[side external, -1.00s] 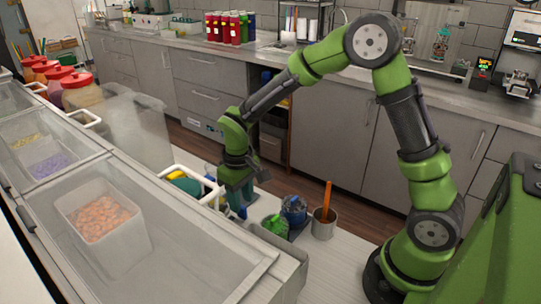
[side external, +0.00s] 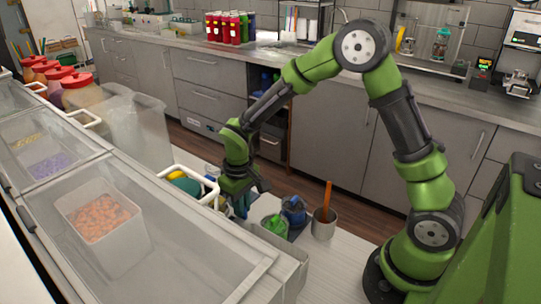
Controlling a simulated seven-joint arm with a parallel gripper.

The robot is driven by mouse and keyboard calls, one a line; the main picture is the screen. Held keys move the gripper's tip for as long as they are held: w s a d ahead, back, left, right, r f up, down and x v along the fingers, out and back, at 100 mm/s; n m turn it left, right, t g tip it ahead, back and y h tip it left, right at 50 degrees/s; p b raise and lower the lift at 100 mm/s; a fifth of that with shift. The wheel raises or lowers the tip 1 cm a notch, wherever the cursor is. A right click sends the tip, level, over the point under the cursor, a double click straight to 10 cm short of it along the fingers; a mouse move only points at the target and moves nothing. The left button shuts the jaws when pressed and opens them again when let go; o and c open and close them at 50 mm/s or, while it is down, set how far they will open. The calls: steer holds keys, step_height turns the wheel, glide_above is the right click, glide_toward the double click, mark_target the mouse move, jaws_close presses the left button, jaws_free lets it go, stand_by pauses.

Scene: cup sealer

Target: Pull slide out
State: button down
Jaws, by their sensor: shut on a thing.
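My gripper (side external: 243,187) points down over the white counter in the middle of the side external view, just right of a white-rimmed container. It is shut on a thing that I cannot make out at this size. A small teal-blue part (side external: 241,207) shows right below the gripper; I cannot tell whether it is in the jaws. I cannot pick out the cup sealer or its slide for sure, as the gripper and the container's frame cover that spot.
A container of green stuff (side external: 273,226), one with blue stuff (side external: 294,209) and a grey cup with an orange stick (side external: 325,222) stand right of my gripper. A white-handled container (side external: 187,185) is close on its left. The counter's right front (side external: 340,262) is clear.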

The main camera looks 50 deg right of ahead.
steer(key=shift+d, duration=0.1)
steer(key=d, duration=0.9)
steer(key=shift+d, duration=0.25)
steer(key=c, duration=1.1)
jaws_free()
steer(key=shift+c, duration=0.2)
steer(key=shift+a, duration=0.1)
steer(key=shift+r, duration=0.5)
step_height(320, 180, up, 16)
